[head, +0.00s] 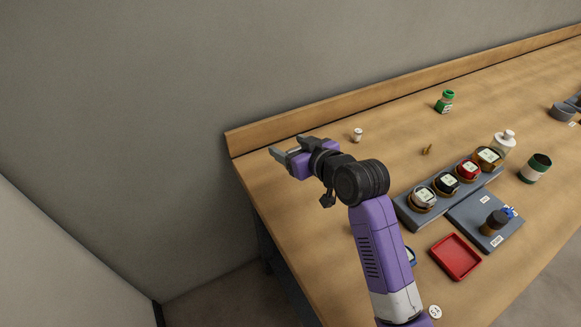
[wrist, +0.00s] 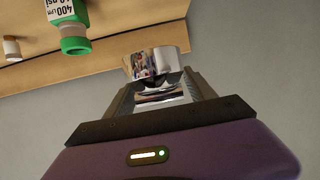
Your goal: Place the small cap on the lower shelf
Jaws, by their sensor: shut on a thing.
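My gripper (head: 283,155) is at the left end of the wooden bench in the head view, raised, with its jaws pointing left. In the wrist view my gripper (wrist: 160,85) is shut on a small pale-and-dark thing (wrist: 158,92) between the fingers. Its shape is partly hidden, and I cannot tell for sure that it is the small cap. A white cylinder with a patterned side (wrist: 168,60) shows just beyond the fingertips. No lower shelf shows clearly in either view.
A grey rack (head: 408,212) with several gauges, a grey plate (head: 470,222) and a red tray (head: 456,257) lie right of my arm. A grey wall is behind.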

